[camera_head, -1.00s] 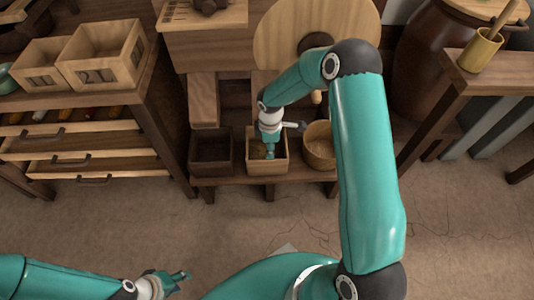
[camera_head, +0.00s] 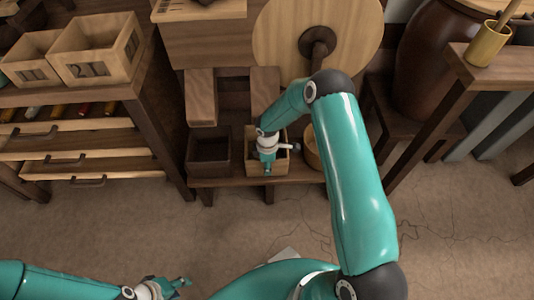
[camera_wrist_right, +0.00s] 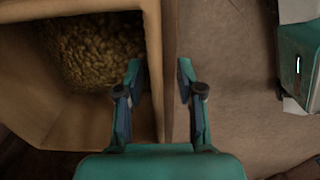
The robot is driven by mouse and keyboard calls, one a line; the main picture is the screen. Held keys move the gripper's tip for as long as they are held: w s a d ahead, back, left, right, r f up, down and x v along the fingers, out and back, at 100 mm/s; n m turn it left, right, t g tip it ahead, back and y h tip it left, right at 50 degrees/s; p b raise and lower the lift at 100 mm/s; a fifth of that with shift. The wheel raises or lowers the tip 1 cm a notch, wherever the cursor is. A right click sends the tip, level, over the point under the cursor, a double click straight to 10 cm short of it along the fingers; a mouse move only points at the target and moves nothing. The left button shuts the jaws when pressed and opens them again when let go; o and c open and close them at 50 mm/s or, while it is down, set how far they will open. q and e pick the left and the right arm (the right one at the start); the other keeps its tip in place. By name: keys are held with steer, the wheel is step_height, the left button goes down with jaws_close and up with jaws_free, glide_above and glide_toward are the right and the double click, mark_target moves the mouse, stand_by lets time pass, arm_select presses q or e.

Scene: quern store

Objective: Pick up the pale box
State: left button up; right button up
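The pale box (camera_head: 253,167) stands on a low wooden shelf between a dark box and a round tub. In the right wrist view its tan wall (camera_wrist_right: 152,105) is near, with a brown grainy fill (camera_wrist_right: 95,50) inside. My right gripper (camera_head: 267,168) is at the box's front side and hides part of it. In the wrist view my right gripper (camera_wrist_right: 160,80) is open, one finger over the inside of the box, the other outside over the floor, with the wall between them. I see no contact. My left gripper (camera_head: 178,284) is low at the bottom left, far from the box.
The dark box (camera_head: 209,170) is just left of the pale box, and the round tub (camera_head: 312,150) is close on its right, partly behind my arm. A drawer rack (camera_head: 90,140) stands left, a wooden stand (camera_head: 455,85) right. The floor (camera_head: 230,225) in front is open.

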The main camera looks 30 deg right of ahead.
jaws_close()
steer(key=shift+r, duration=0.1)
stand_by(0.4)
